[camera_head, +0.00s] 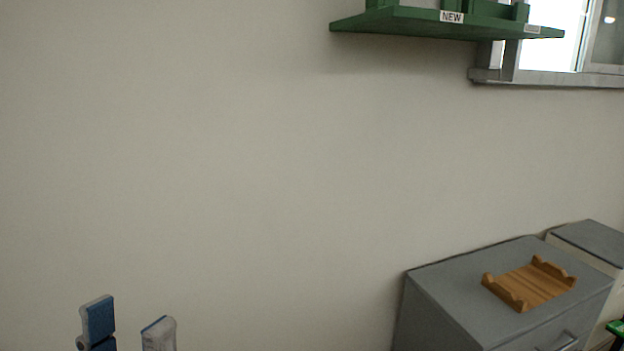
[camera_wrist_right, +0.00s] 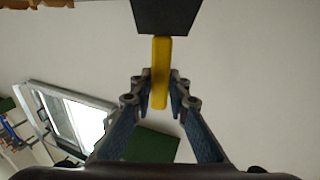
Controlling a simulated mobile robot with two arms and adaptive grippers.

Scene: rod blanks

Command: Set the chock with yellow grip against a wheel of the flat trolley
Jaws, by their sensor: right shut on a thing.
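In the right wrist view, the chock shows as a dark block (camera_wrist_right: 166,14) with a yellow grip (camera_wrist_right: 160,72). My right gripper (camera_wrist_right: 160,88) is shut on the yellow grip, and the dark block sticks out beyond the fingertips. The block is cut off by the top edge of that view. My left gripper (camera_head: 128,328) is at the bottom left of the head view, with its two blue-and-grey fingers apart and nothing between them. My right gripper is not in the head view. The flat trolley and its wheels are in neither view.
A grey cabinet (camera_head: 455,292) stands at the lower right with a wooden rack (camera_head: 528,284) on top. A green shelf (camera_head: 420,22) with a "NEW" label is on the wall, beside a window (camera_head: 560,45). The wall at the left and middle is bare.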

